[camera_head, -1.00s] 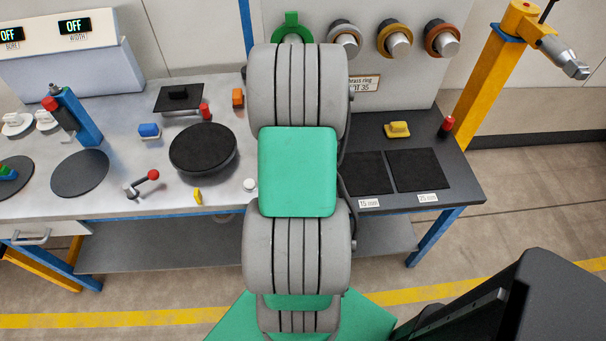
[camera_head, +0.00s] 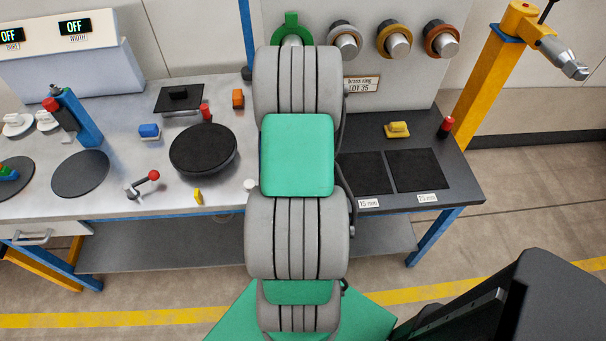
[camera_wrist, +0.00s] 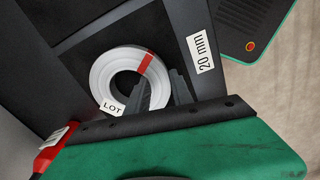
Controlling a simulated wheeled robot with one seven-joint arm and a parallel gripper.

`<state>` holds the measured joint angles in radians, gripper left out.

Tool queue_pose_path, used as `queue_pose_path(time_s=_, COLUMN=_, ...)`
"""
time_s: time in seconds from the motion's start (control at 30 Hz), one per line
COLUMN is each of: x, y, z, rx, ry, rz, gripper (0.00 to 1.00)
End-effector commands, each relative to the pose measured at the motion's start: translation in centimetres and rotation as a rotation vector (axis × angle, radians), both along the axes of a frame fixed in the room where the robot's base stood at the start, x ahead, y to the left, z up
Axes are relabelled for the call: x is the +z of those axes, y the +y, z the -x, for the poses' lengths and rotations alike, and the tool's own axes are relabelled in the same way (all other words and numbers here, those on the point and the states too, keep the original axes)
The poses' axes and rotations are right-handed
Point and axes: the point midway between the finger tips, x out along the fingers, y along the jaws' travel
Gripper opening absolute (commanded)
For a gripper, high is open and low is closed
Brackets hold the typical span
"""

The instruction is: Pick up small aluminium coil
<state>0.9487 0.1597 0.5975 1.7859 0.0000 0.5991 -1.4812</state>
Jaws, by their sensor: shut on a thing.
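A small silver-white coil (camera_wrist: 103,75) with a red band and a LOT label shows in the wrist view, over a dark square mat (camera_wrist: 75,50). My gripper (camera_wrist: 165,85) is shut on the coil's ring wall at the side nearest the 20 mm label (camera_wrist: 201,50). The hole of the coil shows a dark surface through it. Whether the coil touches the mat or is just above it, I cannot tell. In the head view my arm hides the gripper and the coil.
In the head view, two dark mats (camera_head: 418,170) lie bare right of my arm. A yellow block (camera_head: 397,130) and a red-topped post (camera_head: 446,126) stand behind them. Rings hang on pegs (camera_head: 396,43) at the back. A black turntable (camera_head: 203,149) stands left of my arm.

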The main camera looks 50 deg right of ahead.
Motion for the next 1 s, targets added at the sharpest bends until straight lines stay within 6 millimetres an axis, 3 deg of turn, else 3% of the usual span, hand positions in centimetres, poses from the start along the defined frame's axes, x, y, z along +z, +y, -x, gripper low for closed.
queue_pose_path(time_s=0.13, x=0.03, y=-0.03, z=-0.03, rx=0.000, ry=-0.001, rz=0.001, gripper=0.00)
queue_pose_path(time_s=1.0, x=0.08, y=-0.08, z=-0.06, rx=0.000, ry=-0.002, rz=0.003, gripper=0.00)
